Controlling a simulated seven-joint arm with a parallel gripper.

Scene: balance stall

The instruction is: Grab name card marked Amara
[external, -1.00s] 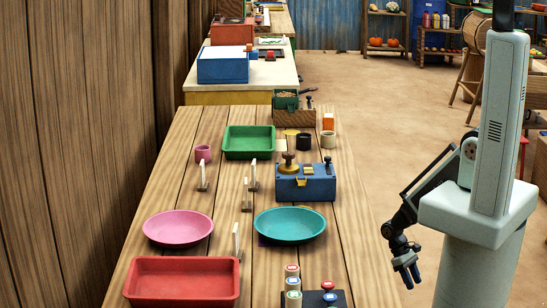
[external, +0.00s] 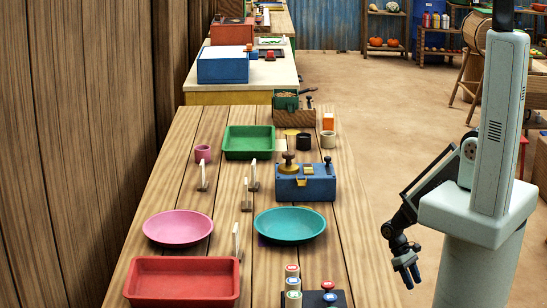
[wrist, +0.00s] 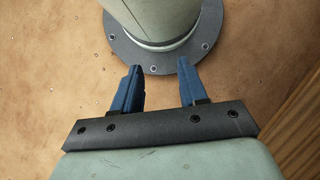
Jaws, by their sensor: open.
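Several thin upright cards in small wooden stands are on the wooden table (external: 340,240) in the external view. One card (external: 203,175) stands at the left, one card (external: 254,175) and another card (external: 246,194) stand near the middle, and one card (external: 237,240) stands between the two plates. They show nearly edge-on, so I cannot read any name or tell which is Amara. My gripper (external: 411,274) hangs off the table's right side, well apart from the cards. In the wrist view my gripper (wrist: 159,90) is open and empty, above the floor.
A pink plate (external: 178,227), teal plate (external: 290,225), red tray (external: 182,280) and green tray (external: 249,142) lie on the table. A blue box (external: 306,187) and stamps (external: 292,284) stand at the right. The floor between table and arm is clear.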

